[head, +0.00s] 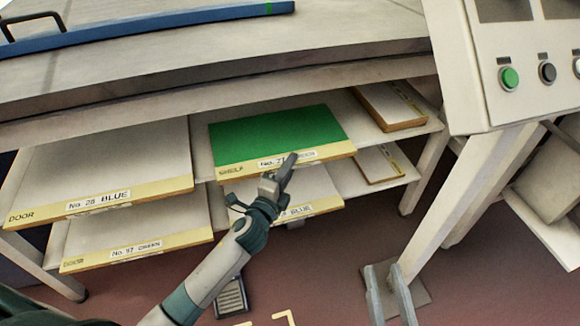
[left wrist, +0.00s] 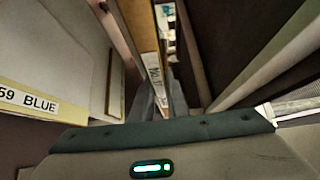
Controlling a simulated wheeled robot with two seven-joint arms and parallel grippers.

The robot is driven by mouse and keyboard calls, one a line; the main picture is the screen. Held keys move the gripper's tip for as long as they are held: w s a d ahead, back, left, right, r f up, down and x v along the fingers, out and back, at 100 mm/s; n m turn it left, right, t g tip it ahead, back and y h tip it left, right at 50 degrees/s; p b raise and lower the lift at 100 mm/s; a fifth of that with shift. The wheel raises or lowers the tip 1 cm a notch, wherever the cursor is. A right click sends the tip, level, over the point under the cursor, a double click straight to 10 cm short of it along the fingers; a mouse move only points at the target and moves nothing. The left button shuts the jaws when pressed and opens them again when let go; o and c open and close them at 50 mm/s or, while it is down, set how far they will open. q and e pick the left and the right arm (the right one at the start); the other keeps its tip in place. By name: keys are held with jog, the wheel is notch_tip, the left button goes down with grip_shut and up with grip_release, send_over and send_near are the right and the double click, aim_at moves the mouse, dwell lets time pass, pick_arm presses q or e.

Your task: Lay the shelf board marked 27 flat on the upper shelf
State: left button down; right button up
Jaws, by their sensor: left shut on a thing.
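The shelf board (head: 280,135) has a green top and a yellow front edge marked SHELF. Its label appears to read No. 27, partly covered by my gripper. It lies in the upper shelf's middle bay, roughly level, its front edge sticking out; whether it rests fully on the shelf I cannot tell. My left gripper (head: 279,177) is shut on the board's front edge; the yellow edge (left wrist: 152,68) runs between the fingers in the left wrist view. My right gripper (head: 390,292) is open and empty, low at the right.
Boards No. 28 BLUE (head: 120,165) and No. 97 GREEN (head: 140,225) lie at the left. A BLUE board (head: 318,195) lies below the green one; its label reads 59 BLUE in the wrist view (left wrist: 30,101). Smaller boards lie right. A button panel (head: 520,80) stands at the right.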

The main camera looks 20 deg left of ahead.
jog(key=shift+r, duration=0.15)
pick_arm(q)
jog(key=c, duration=1.7)
grip_release()
pick_arm(e)
jog(key=shift+s+r, duration=0.1)
